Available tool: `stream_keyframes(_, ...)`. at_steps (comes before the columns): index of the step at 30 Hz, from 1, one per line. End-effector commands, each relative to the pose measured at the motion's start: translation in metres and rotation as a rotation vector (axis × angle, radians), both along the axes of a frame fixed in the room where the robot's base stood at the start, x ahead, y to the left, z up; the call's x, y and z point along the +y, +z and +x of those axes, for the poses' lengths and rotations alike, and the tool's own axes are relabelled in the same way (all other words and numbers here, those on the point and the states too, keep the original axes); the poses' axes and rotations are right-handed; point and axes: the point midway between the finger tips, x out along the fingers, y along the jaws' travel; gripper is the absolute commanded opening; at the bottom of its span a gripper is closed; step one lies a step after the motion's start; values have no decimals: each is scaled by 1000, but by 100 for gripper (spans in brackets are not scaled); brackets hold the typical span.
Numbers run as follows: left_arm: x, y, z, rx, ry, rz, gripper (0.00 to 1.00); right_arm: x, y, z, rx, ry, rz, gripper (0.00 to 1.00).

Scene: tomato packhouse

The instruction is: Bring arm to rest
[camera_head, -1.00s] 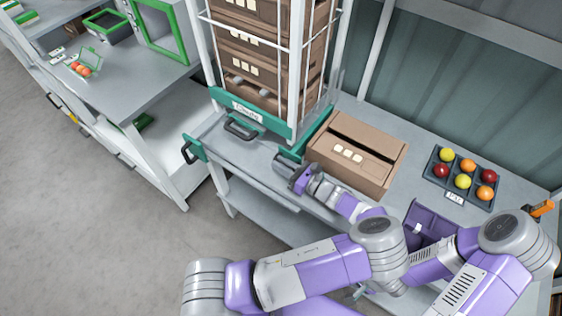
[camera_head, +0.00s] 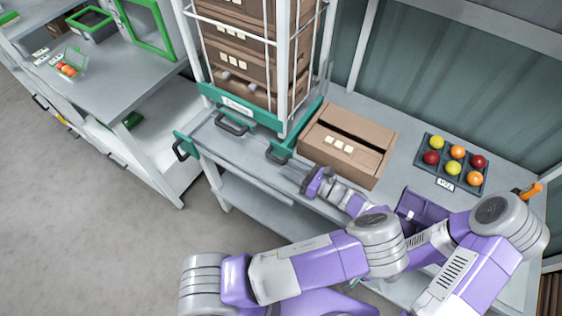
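My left arm comes in from the bottom left, bends at a grey joint and reaches back over the workbench. My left gripper (camera_head: 306,181) is just above the bench's front part, in front of the closed brown carton (camera_head: 345,143). It is a little apart from the green handle tab (camera_head: 280,152) of the carton rack, and I see nothing held in it. Its fingers are too small and foreshortened to tell whether they are open.
A white-framed rack with a green base (camera_head: 237,108) holds stacked brown cartons. A dark tray (camera_head: 423,159) of red, yellow and orange tomatoes lies on the bench (camera_head: 398,175). An orange-handled item (camera_head: 530,190) is at the right edge. Another bench (camera_head: 120,85) stands at left, with open floor before it.

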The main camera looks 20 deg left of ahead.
Motion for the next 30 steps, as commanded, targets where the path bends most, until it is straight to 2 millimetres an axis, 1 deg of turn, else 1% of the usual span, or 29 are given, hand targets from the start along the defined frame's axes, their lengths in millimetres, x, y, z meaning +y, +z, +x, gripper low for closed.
stream_keyframes(1, -5, 0, -1, -1, -1, -2, 27, 0, 1, 0, 0, 0, 0, 44)
stream_keyframes(5, -10, 0, -2, 0, 1, -1, 27, 0, 1, 0, 0, 0, 0, 44)
stream_keyframes(20, -10, 0, -2, 1, 1, -1, 27, 0, 1, 0, 0, 0, 0, 44)
stream_keyframes(22, -10, 2, -2, 1, 1, -1, 27, 0, 3, 0, 0, 0, 0, 44)
stream_keyframes(26, -10, 18, -2, 1, 1, 0, 27, 0, 19, 0, 0, 0, 0, 44)
stream_keyframes(30, -10, 44, -2, 0, 1, -1, 27, 0, 45, 0, 0, 0, 0, 44)
